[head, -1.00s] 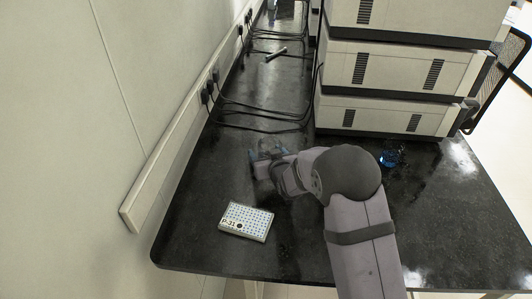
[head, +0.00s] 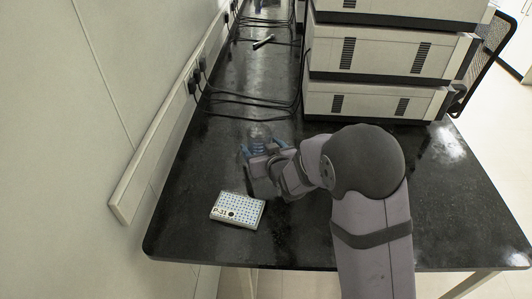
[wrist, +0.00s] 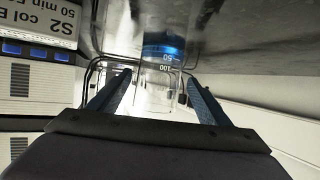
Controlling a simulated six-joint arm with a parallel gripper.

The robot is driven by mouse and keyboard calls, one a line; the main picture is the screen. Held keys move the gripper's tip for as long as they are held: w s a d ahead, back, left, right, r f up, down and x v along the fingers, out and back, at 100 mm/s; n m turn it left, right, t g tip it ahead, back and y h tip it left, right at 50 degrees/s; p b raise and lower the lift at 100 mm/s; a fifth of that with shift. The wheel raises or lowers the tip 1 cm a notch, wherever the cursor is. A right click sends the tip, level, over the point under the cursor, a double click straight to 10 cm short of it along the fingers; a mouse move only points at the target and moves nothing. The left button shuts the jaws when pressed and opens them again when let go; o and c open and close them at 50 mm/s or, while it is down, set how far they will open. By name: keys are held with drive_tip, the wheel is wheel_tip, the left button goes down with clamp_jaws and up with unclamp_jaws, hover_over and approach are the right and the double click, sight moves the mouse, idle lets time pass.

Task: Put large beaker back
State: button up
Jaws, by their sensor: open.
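A clear glass beaker (head: 258,131) with blue liquid in its lower part stands on the black bench near its left side. In the wrist view the beaker (wrist: 163,52) shows upside down, with white marks 50 and 100. My gripper (head: 263,149) is open, with its blue fingers reaching low over the bench towards the beaker. In the wrist view the fingers lie to either side of the beaker's glass; I cannot tell whether they touch it.
A labelled P-31 plate (head: 238,209) lies in front of my gripper. Stacked white instruments (head: 375,100) stand at the back right. Black cables (head: 250,105) run behind the beaker to the wall sockets.

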sight(262, 147)
drive_tip(key=shift+v, duration=2.45)
drive_tip(key=shift+d, duration=0.1)
